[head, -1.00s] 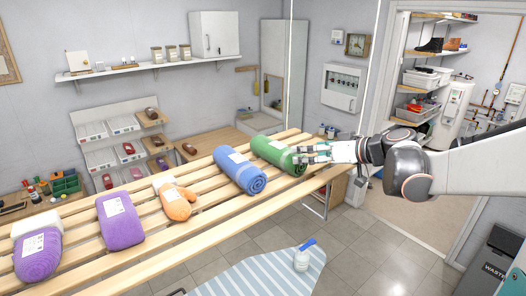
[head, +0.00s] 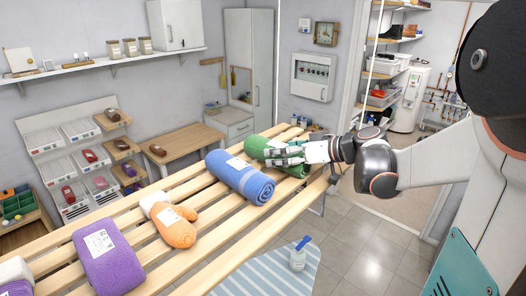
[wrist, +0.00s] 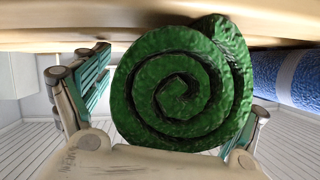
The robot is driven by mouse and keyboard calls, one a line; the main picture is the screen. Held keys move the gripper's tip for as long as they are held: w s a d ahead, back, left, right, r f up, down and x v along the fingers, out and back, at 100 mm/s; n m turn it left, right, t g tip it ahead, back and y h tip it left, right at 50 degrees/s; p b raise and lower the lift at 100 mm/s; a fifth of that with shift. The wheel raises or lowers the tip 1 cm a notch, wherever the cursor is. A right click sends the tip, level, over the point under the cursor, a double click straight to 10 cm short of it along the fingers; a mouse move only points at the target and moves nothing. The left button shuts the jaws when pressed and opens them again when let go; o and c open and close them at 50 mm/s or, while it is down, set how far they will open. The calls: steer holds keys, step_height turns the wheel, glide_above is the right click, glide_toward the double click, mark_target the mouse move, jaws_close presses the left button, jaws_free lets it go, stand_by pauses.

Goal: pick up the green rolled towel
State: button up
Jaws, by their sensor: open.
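The green rolled towel (head: 262,147) lies on the slatted wooden bench (head: 200,262), at its far right end. In the wrist view its spiral end (wrist: 180,88) fills the middle, close to the camera. My gripper (head: 284,155) is at the towel's near right end in the head view. In the wrist view the open fingers stand on either side of the towel, the left one apart from it. The right finger is partly hidden behind the towel, so contact there cannot be told.
A blue rolled towel (head: 240,178) lies just left of the green one and shows in the wrist view (wrist: 285,75). An orange mitt-shaped item (head: 170,222) and a purple towel (head: 108,252) lie further left.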

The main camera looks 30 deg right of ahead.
steer(key=shift+s+d+r, duration=0.1)
steer(key=shift+s+d, duration=0.05)
steer(key=shift+s, duration=0.1)
steer(key=shift+c, duration=0.8)
steer(key=shift+w, duration=0.15)
steer(key=c, duration=1.1)
steer(key=shift+o, duration=0.2)
